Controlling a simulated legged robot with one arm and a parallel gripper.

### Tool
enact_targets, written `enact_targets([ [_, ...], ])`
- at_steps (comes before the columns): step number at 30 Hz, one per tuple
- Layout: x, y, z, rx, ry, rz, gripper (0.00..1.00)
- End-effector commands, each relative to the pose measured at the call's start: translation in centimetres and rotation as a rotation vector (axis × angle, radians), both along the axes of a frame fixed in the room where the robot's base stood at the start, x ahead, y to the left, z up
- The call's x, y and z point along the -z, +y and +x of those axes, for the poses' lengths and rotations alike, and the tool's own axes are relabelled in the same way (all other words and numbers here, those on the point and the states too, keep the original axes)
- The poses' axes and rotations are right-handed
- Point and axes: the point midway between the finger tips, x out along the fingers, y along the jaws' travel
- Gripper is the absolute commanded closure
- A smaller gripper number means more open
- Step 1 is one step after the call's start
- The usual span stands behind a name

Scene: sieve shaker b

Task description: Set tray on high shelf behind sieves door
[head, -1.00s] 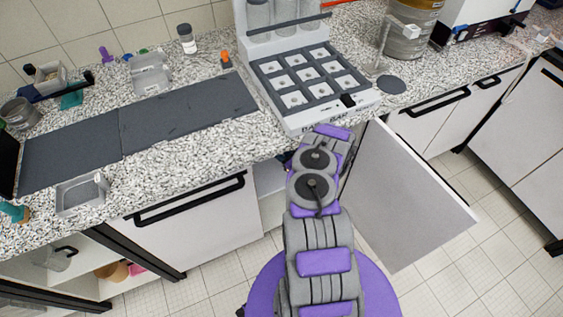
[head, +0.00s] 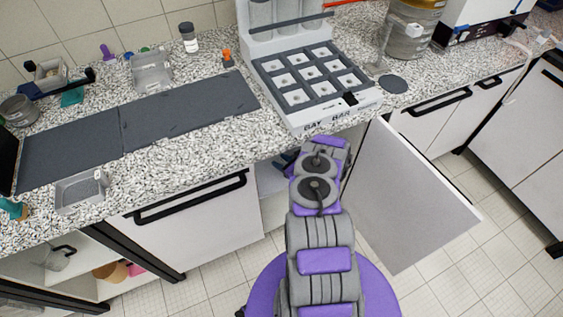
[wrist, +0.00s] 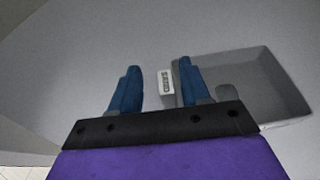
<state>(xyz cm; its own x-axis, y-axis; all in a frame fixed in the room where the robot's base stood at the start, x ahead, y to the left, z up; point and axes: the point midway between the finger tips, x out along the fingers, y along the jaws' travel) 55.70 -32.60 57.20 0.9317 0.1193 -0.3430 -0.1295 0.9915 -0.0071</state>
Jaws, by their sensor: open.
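In the wrist view, a grey, shallow tray (wrist: 275,88) with a small white label on its left end lies on a pale grey surface inside the cupboard. My gripper (wrist: 155,85) is open, its two blue fingers spread. The label end lies between the fingers, and the right finger overlaps the tray's near left part; I cannot tell whether they touch. In the head view, the cupboard door (head: 412,200) under the sieve unit (head: 315,75) stands wide open to the right of my arm. The tray inside and my fingers are hidden there by the counter and my arm.
The speckled counter (head: 200,137) overhangs the cupboard opening. Another grey tray (head: 80,191) sits at its front left, and a clear container (head: 152,70) stands farther back. A closed door with a black handle (head: 190,197) is left of the opening. Tiled floor lies around the open door.

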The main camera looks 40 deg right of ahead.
Motion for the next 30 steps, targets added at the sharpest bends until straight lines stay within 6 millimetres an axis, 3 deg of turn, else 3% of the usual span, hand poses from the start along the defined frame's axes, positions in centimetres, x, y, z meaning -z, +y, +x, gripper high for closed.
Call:
enact_targets([
  [8, -0.2, -0.3, -0.5, 0.001, 0.001, 0.003, 0.53],
  [21, -3.1, -1.1, -8.0, 0.003, 0.000, 0.003, 0.53],
  [30, -4.0, -1.5, -11.0, 0.001, 0.001, 0.002, 0.53],
])
